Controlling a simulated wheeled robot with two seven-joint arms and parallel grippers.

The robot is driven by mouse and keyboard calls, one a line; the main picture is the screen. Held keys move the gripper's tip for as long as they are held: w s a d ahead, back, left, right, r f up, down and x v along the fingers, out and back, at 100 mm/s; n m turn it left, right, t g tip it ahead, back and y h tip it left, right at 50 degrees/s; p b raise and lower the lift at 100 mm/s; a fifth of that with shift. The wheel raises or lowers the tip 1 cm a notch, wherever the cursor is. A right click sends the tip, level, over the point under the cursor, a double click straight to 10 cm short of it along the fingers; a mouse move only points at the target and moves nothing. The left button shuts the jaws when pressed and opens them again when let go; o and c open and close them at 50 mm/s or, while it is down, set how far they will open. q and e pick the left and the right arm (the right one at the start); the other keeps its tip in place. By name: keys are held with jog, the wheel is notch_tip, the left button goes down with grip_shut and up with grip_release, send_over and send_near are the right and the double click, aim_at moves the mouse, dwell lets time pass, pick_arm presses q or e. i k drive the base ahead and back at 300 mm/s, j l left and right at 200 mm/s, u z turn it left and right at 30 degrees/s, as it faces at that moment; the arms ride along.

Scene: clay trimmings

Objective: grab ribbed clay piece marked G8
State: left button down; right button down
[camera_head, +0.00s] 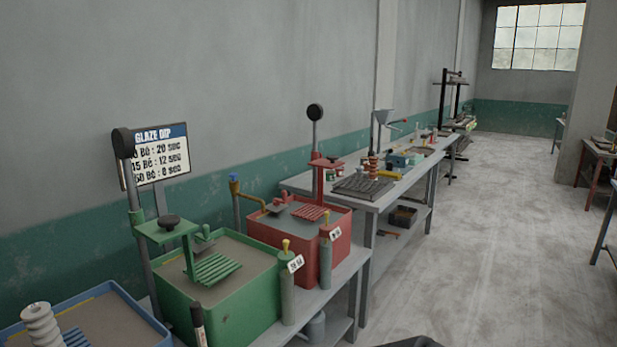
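A pale ribbed piece (40,325) stands at the lower left corner, at the near side of a blue tub; the picture's bottom edge cuts it off. A small brown ribbed piece (373,164) stands farther off on the grey workbench (395,190). No G8 mark is readable on either, so I cannot tell which piece carries it. Neither of my grippers is in view.
A blue tub (120,297), a green tub (245,312) and a red tub (335,238) line a low bench along the left wall. A "GLAZE DIP" sign (160,155) stands behind them. The concrete floor (490,240) to the right is largely clear.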

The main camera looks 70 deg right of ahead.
aim_at(372, 172)
jog(key=z, duration=2.7)
jog(key=i+l+z, duration=0.3)
jog(key=i, duration=0.75)
jog(key=i+z, duration=0.3)
jog(key=i, duration=0.75)
